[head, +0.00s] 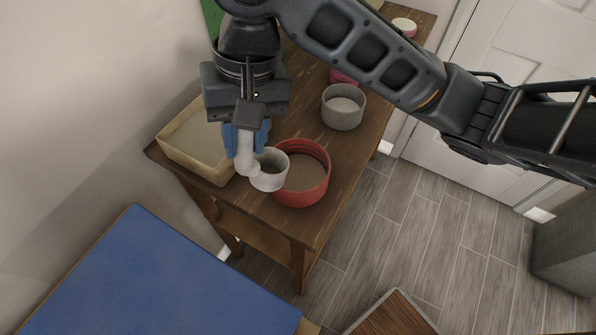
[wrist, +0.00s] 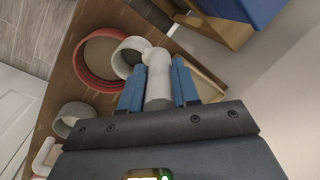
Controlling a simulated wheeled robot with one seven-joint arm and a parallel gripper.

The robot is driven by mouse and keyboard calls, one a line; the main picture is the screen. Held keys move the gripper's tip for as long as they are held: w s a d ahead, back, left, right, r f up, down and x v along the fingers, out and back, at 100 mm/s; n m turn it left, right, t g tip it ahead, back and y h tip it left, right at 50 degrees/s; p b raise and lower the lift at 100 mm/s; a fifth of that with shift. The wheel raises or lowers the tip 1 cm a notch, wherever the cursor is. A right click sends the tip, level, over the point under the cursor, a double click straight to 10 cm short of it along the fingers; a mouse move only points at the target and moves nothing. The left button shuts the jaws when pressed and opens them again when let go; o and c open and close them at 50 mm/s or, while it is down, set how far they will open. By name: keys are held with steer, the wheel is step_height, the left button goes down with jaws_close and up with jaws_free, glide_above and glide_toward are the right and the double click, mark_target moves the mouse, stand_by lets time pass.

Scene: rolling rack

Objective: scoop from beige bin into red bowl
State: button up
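My gripper (head: 246,138) points down with its blue fingers shut on the handle of a white scoop (head: 268,182). In the wrist view the handle lies between the two fingers (wrist: 158,90), and the scoop's round cup (wrist: 119,65) sticks out past them. The beige bin (head: 212,174) is left of the gripper, partly hidden behind it; light grey stuff shows inside. The red bowl (head: 312,194) is just right of the scoop, whose cup overlaps the bowl's left edge in the picture. The bowl's inside looks brownish. I cannot tell whether the scoop holds anything or touches the bowl.
All stand on a wooden table (head: 345,180). A grey bowl (head: 343,118) and a pink item (head: 342,77) are further back, with a pink-and-white container (head: 404,27) at the far end. A blue-topped surface (head: 160,275) is at the lower left.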

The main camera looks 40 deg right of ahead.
jaws_close()
steer(key=shift+r, duration=3.5)
steer(key=shift+h, duration=1.6)
